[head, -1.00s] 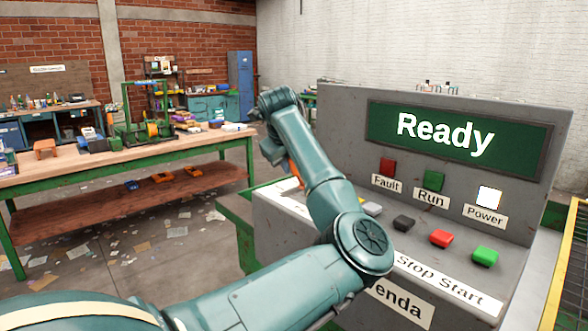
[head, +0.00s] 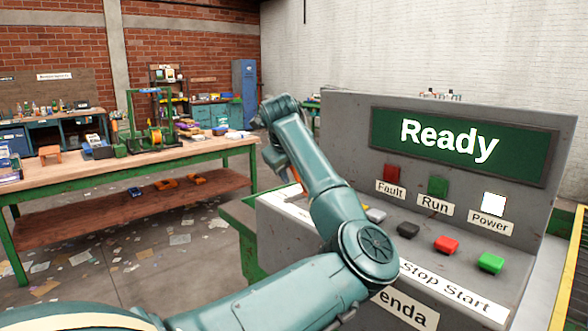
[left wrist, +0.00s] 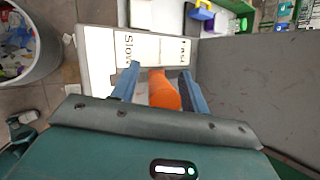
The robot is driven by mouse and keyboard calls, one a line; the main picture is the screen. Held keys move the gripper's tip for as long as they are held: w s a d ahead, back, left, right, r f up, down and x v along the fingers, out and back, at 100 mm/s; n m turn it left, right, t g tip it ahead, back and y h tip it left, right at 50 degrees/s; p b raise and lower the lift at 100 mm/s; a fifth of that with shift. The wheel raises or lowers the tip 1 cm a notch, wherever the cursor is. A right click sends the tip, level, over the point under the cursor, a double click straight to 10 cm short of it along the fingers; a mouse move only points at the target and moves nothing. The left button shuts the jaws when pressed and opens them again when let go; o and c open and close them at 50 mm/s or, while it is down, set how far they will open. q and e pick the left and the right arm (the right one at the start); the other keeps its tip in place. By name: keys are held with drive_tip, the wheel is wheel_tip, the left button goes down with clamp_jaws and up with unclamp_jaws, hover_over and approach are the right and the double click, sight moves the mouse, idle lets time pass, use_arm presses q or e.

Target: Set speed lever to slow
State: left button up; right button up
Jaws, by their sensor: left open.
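The speed lever has an orange handle (left wrist: 163,90), seen in the left wrist view in front of a white plate (left wrist: 154,45) marked Slow on the left and another word, probably Fast, on the right. My left gripper (left wrist: 158,82) is open, with one blue finger on each side of the orange handle. I cannot tell whether either finger touches it. In the head view a bit of orange (head: 295,173) shows beside my left wrist; my arm hides most of that spot. My right gripper is not in view.
The grey console (head: 345,120) has a screen (head: 458,146) reading Ready and several buttons, among them a red one (head: 446,244) and a green one (head: 490,263). A workbench (head: 120,170) stands at the left. The wrist view shows a round bin (left wrist: 42,60).

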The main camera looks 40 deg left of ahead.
use_arm(q)
drive_tip(key=shift+r, duration=0.1)
drive_tip(key=b+v, duration=0.1)
drive_tip(key=v, duration=1.2)
drive_tip(key=shift+b, duration=0.35)
drive_tip(key=shift+s, duration=0.1)
